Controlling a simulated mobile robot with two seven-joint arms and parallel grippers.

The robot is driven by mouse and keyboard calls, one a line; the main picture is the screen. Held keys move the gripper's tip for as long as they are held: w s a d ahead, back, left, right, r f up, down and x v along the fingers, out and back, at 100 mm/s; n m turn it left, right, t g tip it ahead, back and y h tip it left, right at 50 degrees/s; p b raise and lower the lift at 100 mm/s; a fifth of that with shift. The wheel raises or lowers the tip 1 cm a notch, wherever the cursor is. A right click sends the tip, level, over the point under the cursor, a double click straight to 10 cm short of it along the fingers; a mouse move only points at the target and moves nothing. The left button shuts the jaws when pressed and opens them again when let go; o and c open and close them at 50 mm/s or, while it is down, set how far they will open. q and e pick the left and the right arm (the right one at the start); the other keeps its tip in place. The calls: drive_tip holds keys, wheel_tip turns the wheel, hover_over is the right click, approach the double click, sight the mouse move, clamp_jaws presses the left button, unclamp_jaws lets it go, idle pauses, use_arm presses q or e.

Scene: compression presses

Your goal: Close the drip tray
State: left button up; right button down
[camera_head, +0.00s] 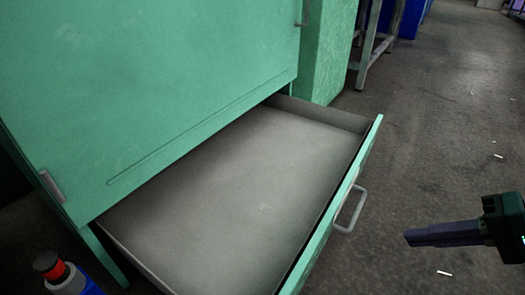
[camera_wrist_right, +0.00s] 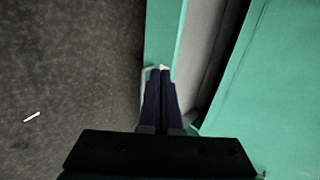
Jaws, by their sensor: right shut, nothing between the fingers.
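The drip tray (camera_head: 230,190) is a wide, shallow grey drawer with a green front. It is pulled out from under the green press cabinet (camera_head: 140,80) and is empty inside. Its pale bar handle (camera_head: 350,210) sits on the outer side of the front. My right gripper (camera_head: 408,238) is shut and empty, to the right of the handle with a gap between them in the head view. In the right wrist view the shut fingertips (camera_wrist_right: 159,72) overlap the green tray front (camera_wrist_right: 164,30), with the handle partly hidden behind them. My left gripper is not in view.
A metal-legged table (camera_head: 368,55) and blue containers (camera_head: 405,18) are at the back. The dark floor (camera_head: 435,130) right of the tray is open, with small white scraps.

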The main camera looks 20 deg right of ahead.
drive_tip(key=b, duration=0.9)
approach(323, 237)
drive_tip(key=x, duration=0.6)
drive_tip(key=shift+d, duration=0.2)
use_arm(q)
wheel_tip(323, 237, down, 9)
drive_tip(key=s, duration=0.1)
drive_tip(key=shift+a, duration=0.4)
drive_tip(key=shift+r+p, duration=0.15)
drive_tip(key=shift+p, duration=0.25)
use_arm(e)
drive_tip(key=shift+a, duration=0.15)
